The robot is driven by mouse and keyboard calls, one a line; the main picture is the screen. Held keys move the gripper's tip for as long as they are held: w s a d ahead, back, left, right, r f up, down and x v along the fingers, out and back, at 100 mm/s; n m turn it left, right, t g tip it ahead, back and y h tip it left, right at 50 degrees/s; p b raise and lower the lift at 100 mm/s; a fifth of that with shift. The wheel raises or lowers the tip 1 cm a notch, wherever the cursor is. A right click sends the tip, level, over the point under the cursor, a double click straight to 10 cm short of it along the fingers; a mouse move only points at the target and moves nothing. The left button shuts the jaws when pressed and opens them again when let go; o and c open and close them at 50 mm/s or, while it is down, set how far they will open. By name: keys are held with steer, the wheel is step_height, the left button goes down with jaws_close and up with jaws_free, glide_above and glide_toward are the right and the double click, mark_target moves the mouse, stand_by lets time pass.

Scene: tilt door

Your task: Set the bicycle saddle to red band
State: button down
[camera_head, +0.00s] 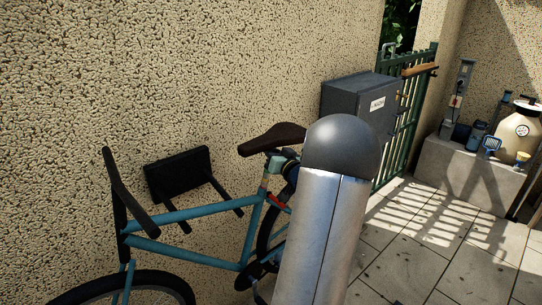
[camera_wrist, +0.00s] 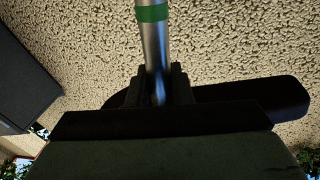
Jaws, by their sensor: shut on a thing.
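The dark brown bicycle saddle (camera_head: 274,138) sits level on its post above the teal bicycle frame (camera_head: 195,212) in the head view. In the wrist view the saddle (camera_wrist: 292,95) is a dark shape behind my gripper (camera_wrist: 168,88). My gripper's two fingers are shut around the silver seat post (camera_wrist: 152,42) close to the saddle. A green band (camera_wrist: 152,13) shows on the post, apart from the fingers. No red band shows on the visible post. A small red part (camera_head: 277,202) shows low by the seat tube. My arm hides some of the bicycle's rear.
The bicycle stands beside a rough wall (camera_head: 220,60) with a black wall rack (camera_head: 178,172). A grey box (camera_head: 358,100) and a green gate (camera_head: 418,110) are behind my arm. A ledge at right holds a sprayer (camera_head: 520,135). Paved floor (camera_head: 400,265) is open at right.

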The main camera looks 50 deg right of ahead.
steer(key=shift+r, duration=0.15)
steer(key=c, duration=1.3)
jaws_free()
steer(key=shift+c, duration=0.2)
steer(key=b+v, duration=0.3)
steer(key=v, duration=1.4)
steer(key=shift+s, duration=0.25)
